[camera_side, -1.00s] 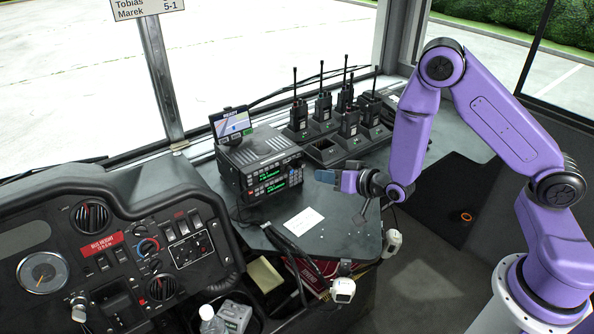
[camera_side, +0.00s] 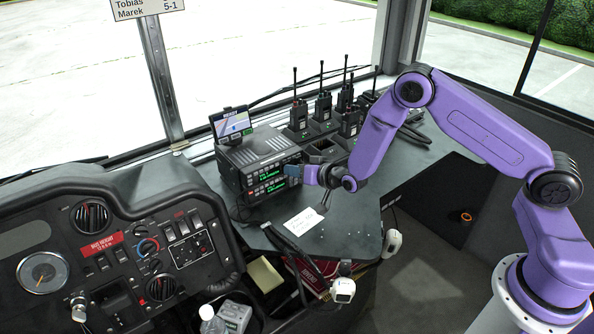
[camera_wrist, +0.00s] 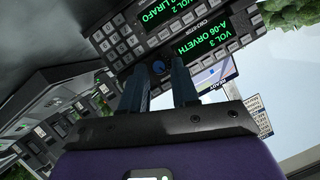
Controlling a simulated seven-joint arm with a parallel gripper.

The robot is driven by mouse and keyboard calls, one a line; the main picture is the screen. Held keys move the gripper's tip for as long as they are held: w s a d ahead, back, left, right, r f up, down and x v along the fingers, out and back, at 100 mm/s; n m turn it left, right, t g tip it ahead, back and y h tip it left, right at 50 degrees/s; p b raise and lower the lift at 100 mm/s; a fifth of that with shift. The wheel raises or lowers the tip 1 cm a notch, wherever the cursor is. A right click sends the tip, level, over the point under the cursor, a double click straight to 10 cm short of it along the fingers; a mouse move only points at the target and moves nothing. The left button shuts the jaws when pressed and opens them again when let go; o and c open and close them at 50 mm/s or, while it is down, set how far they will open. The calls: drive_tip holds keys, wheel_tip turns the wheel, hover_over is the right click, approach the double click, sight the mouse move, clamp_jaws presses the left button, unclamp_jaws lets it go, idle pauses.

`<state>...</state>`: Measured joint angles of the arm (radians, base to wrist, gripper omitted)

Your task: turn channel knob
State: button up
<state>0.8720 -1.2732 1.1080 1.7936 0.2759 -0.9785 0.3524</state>
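The black radio unit (camera_side: 243,158) stands on the dash, two stacked panels with green displays facing right. In the wrist view, its panel (camera_wrist: 150,50) shows buttons and green text, upside down. In the side view, my gripper (camera_side: 296,172) is close to the right end of the radio front and hides the knob there. I cannot tell whether the fingers touch the knob.
A small screen (camera_side: 231,123) stands on the radio. Several handheld radios with antennas stand in chargers (camera_side: 323,146) behind my arm. A white card (camera_side: 303,219) lies on the counter in front. The driver's dash (camera_side: 110,240) is at left.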

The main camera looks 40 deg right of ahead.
clamp_jaws()
drive_tip(key=shift+f, duration=0.1)
drive_tip(key=m, duration=0.1)
drive_tip(key=m+y, duration=0.1)
drive_tip(key=shift+d+f+m+t+y, duration=0.1)
drive_tip(key=shift+d+m+t+y, duration=0.15)
drive_tip(key=shift+m+t+y, duration=0.05)
drive_tip(key=shift+d+f+m+t+y, duration=0.1)
drive_tip(key=shift+m+t+y, duration=0.15)
drive_tip(key=shift+m+y, duration=0.5)
drive_tip(key=shift+f+m+t+y, duration=0.1)
drive_tip(key=shift+m+t+y, duration=0.15)
drive_tip(key=shift+m, duration=0.9)
unclamp_jaws()
